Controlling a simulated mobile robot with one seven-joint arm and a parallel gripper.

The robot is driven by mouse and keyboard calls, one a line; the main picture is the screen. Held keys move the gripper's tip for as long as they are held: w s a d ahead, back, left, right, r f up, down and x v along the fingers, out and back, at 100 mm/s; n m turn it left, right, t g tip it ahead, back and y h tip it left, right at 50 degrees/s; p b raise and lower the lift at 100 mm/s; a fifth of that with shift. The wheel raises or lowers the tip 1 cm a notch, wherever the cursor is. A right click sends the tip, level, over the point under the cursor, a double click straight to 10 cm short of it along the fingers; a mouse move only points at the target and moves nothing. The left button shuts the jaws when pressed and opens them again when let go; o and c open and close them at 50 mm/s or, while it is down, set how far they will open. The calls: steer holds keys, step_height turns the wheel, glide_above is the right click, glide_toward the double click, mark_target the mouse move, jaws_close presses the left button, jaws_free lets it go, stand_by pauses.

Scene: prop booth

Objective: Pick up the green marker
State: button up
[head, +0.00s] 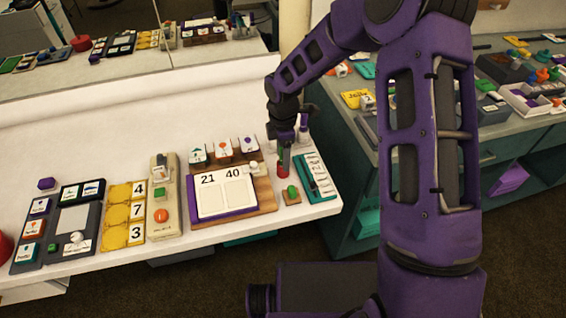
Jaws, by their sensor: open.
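A small green piece (292,192), the likeliest green marker, sits on a small wooden square near the right end of the white table. My gripper (284,160) points down just behind it, above a small red piece (283,172). The gripper is open, and no object is clearly seen between its fingers. The fingers are small and dark here, and they partly hide what stands beneath them. I cannot tell whether they touch the red piece.
A wooden board with a number card (226,195) lies left of the green piece, and a teal tray (317,192) lies close on its right. Yellow number tiles (124,212) stand further left. The table's front edge is near. A cluttered counter (360,140) stands at the right.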

jaws_close()
stand_by(0.3)
